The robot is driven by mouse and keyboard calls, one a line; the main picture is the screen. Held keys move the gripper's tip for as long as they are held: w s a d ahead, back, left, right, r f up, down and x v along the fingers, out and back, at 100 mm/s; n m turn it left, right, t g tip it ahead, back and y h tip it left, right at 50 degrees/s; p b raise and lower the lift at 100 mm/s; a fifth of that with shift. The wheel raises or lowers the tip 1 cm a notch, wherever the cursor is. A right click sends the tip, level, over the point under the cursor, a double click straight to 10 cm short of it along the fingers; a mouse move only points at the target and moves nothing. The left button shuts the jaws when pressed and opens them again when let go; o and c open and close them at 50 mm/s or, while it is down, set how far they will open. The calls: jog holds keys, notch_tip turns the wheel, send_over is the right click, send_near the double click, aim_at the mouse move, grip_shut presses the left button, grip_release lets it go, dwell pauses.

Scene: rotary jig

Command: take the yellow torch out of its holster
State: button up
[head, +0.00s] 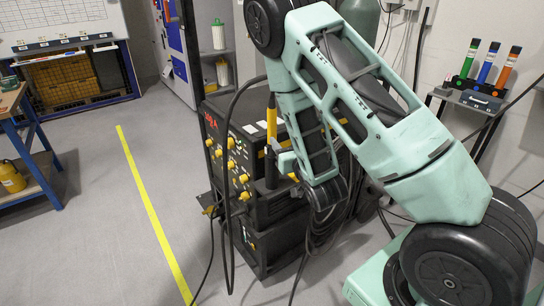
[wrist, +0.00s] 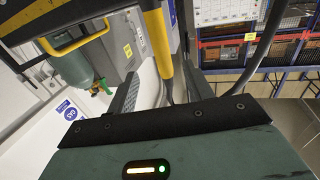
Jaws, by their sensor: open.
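The yellow torch (head: 271,122) stands upright at the front of the black welding machine, with a dark upper end. Its lower part goes down towards a dark tube-like holster (head: 271,172). My gripper (head: 279,150) is beside the torch at about the height of the holster's top, partly hidden by my arm. In the wrist view the torch (wrist: 158,45) shows as a yellow bar in the gap between the fingers of my open gripper (wrist: 160,78). I cannot tell whether either finger touches it. The holster is not clear in the wrist view.
The welding machine (head: 256,200) has yellow knobs and hanging black cables (head: 229,235) close to my gripper. A shelf with coloured bottles (head: 470,95) is at the right. A blue workbench (head: 25,150) is at the left. The floor around the yellow line (head: 150,210) is clear.

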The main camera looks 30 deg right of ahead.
aim_at(274, 126)
jog(key=b+x, duration=0.2)
jog(key=x, duration=0.3)
jog(key=shift+r, duration=0.1)
jog(key=p+x, duration=0.2)
jog(key=x, duration=0.3)
jog(key=shift+r+p, duration=0.1)
jog(key=shift+p, duration=0.2)
jog(key=shift+w, duration=0.45)
jog(key=shift+c, duration=0.2)
jog(key=c, duration=1)
